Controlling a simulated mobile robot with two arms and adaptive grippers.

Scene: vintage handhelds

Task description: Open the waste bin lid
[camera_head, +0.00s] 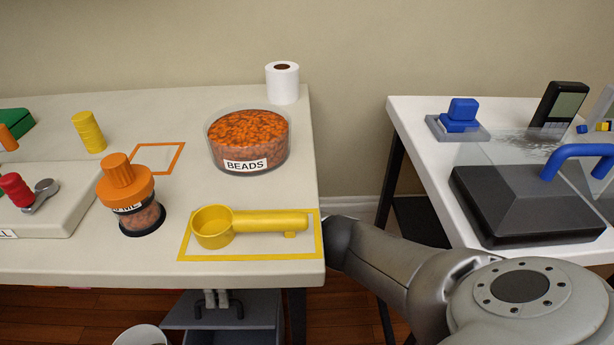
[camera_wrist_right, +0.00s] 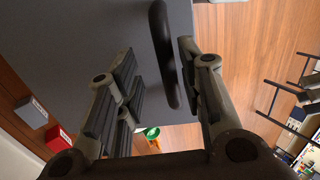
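The waste bin appears to be the grey box with a flat grey lid (camera_head: 262,306) under the left table. Its lid (camera_wrist_right: 100,25) fills the upper left of the right wrist view and looks shut. A black bar handle (camera_wrist_right: 162,45) runs along the lid. My right gripper (camera_wrist_right: 155,62) is open, with a finger on each side of the handle. The handle is nearer the right finger; I cannot tell whether they touch. In the head view, my right arm passes behind the table edge, and pale fingertips (camera_head: 216,298) show just above the handle. My left gripper is not in view.
The left table (camera_head: 60,262) overhangs the bin and holds a beads bowl (camera_head: 248,142), a yellow scoop (camera_head: 250,223) and an orange-topped jar (camera_head: 128,190). A white round container (camera_head: 140,335) stands left of the bin. A second table (camera_head: 428,180) is at right.

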